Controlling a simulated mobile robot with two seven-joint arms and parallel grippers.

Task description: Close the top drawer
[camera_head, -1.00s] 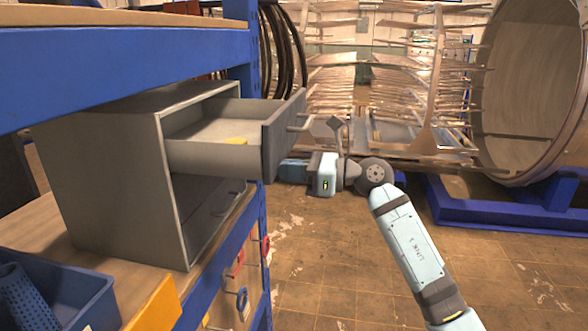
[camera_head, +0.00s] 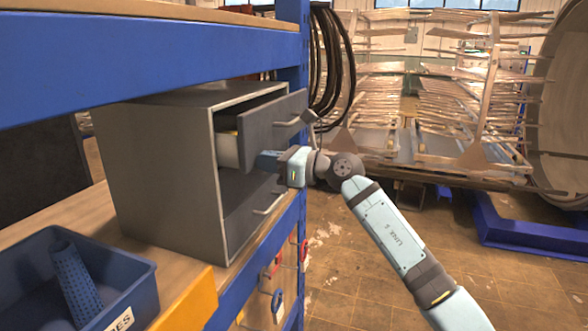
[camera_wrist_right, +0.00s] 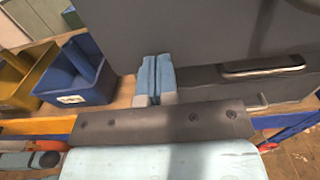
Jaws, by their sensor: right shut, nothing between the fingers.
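The grey cabinet (camera_head: 165,175) stands on a wooden shelf. Its top drawer (camera_head: 273,127) has a dark front with a bar handle (camera_head: 293,121). The drawer is partly out, and a short stretch of its pale side (camera_head: 228,150) shows behind the front. The lower drawer (camera_head: 245,218) looks shut. My right gripper (camera_head: 266,160) is shut and empty, with its fingertips at the lower part of the top drawer's front, below the handle. In the right wrist view its blue fingers (camera_wrist_right: 155,75) are together against or very near the dark front; contact is unclear. My left gripper is not in view.
A blue bin (camera_head: 130,290) with a perforated blue tube (camera_head: 75,280) sits on the shelf in front of the cabinet. A blue rack post (camera_head: 292,50) and beam (camera_head: 140,65) stand close around the cabinet.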

